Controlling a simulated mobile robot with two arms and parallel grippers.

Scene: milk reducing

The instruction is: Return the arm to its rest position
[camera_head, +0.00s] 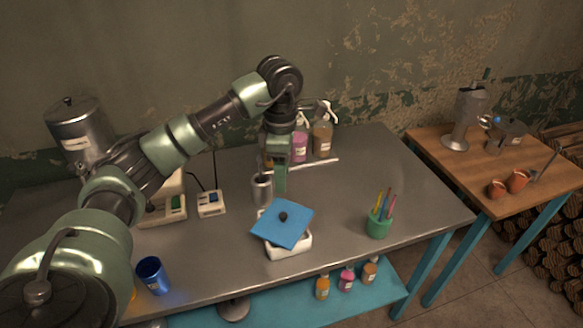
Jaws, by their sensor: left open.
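My left arm comes in from the lower left and reaches over the metal table (345,180). Its gripper (280,190) points down, open, near a small metal cup (261,188) and behind a white box (290,247) whose blue lid (282,223) sits tilted on top. Whether the fingers touch the cup cannot be told from this angle. No thing shows held between the fingers. My right gripper is not in view.
A green pencil cup (379,226) stands right of the box, and a blue cup (153,275) near the front left edge. Bottles (322,139) stand behind the gripper. A wooden table (500,170) with a metal pot is at the right.

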